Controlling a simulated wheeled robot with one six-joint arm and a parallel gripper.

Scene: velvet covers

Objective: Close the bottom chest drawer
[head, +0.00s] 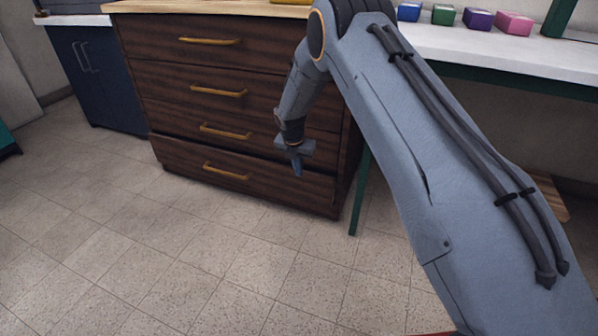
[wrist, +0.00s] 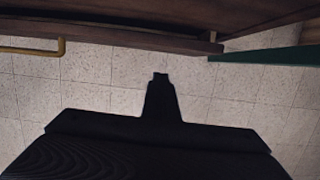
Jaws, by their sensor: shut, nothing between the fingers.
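The dark brown wooden chest (head: 165,80) has several stacked drawers with brass handles. Its bottom drawer (head: 270,192) stands out a little from the drawers above, with its top edge showing. The bottom drawer's handle (head: 226,171) is left of my gripper. My gripper (head: 297,170) is shut and empty, pointing down in front of the right part of the bottom drawer. In the wrist view my gripper (wrist: 160,76) is dark, and the drawer front's edge (wrist: 130,38) crosses above it with a brass handle at left. I cannot tell whether the fingers touch the drawer.
A dark blue cabinet (head: 95,75) stands left of the chest. A white table (head: 470,50) with a green frame is at right, its green leg (head: 360,195) close to the chest's right side. Colored boxes (head: 478,19) sit on it. The tiled floor (head: 200,250) in front is clear.

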